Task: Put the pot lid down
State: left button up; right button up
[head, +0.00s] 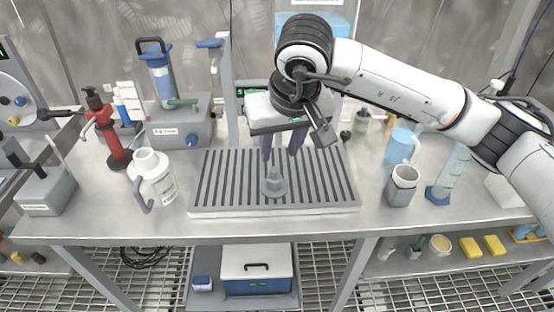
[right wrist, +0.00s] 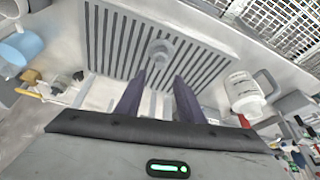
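The pot lid (head: 273,184) looks like a small grey disc with a raised knob in its middle. It rests flat on the grey slatted rack (head: 215,180), near the front middle. The lid also shows in the right wrist view (right wrist: 160,52), beyond my fingertips. My right gripper (head: 281,153) is open and empty, its two dark purple fingers pointing down above and slightly behind the lid. In the right wrist view, the fingers (right wrist: 159,79) stand apart with nothing between them. My left gripper is not in view.
A white jug (head: 152,178) stands left of the rack, and a grey cup (head: 401,186) stands to its right. A red pump-like device (head: 112,140) and a blue-topped unit (head: 180,125) stand at the back left. A light blue mug (head: 400,146) stands at the back right.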

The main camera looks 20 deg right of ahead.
jog(key=shift+v, duration=1.75)
